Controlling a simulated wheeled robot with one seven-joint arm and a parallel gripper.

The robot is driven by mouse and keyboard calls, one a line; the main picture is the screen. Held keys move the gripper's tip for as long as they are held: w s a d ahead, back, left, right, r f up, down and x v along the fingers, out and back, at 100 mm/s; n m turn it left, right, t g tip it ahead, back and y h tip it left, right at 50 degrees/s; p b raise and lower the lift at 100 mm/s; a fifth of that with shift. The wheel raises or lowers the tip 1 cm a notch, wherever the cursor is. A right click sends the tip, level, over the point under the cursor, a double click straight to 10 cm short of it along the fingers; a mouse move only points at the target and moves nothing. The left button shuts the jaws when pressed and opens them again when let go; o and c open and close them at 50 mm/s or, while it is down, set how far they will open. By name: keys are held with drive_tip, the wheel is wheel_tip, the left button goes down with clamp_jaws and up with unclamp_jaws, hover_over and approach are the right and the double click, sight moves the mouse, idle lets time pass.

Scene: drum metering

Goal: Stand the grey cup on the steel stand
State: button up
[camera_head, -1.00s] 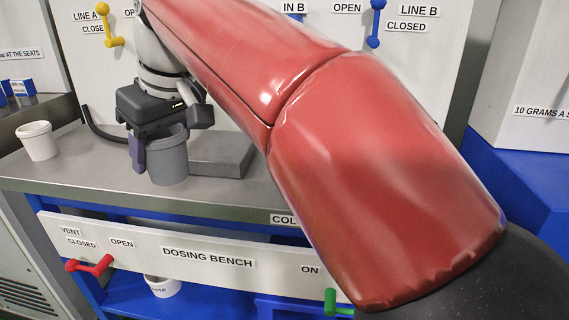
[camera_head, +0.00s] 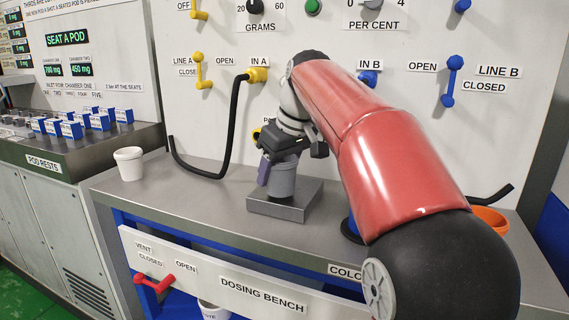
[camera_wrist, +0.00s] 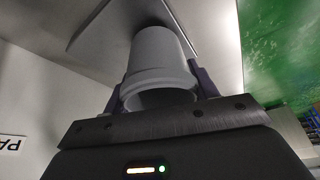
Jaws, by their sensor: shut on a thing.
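The grey cup (camera_head: 283,182) is upright and held in my gripper (camera_head: 272,176), whose fingers close on its sides near the rim. The cup is over the steel stand (camera_head: 311,200), a low grey block on the bench. Its base looks at or very close to the stand's top; I cannot tell whether they touch. In the wrist view the cup (camera_wrist: 158,62) sits between both purple fingers, rim towards the palm, with the flat stand (camera_wrist: 108,28) behind its base.
A white tub (camera_head: 129,164) stands on the bench (camera_head: 190,187) to the left. A black hose (camera_head: 232,125) hangs from the panel behind my gripper. An orange bowl (camera_head: 490,221) is at the right, partly behind my arm. The bench left of the stand is clear.

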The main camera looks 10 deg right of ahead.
sight(287, 158)
drive_tip(key=w+d, duration=0.2)
drive_tip(key=shift+w+f, duration=0.2)
drive_tip(key=shift+w, duration=0.2)
drive_tip(key=shift+f, duration=0.15)
drive_tip(key=shift+f, duration=0.1)
drive_tip(key=o, duration=1)
drive_tip(key=shift+r+p, duration=0.25)
drive_tip(key=shift+p, duration=0.05)
drive_tip(key=p+v, duration=0.1)
drive_tip(key=v, duration=0.3)
drive_tip(key=shift+r, duration=0.2)
drive_tip(key=s+d+b, duration=0.2)
drive_tip(key=s+d, duration=0.4)
drive_tip(key=s, duration=0.4)
drive_tip(key=shift+s+d+r, duration=0.15)
drive_tip(key=shift+s+d, duration=0.1)
drive_tip(key=shift+s, duration=0.1)
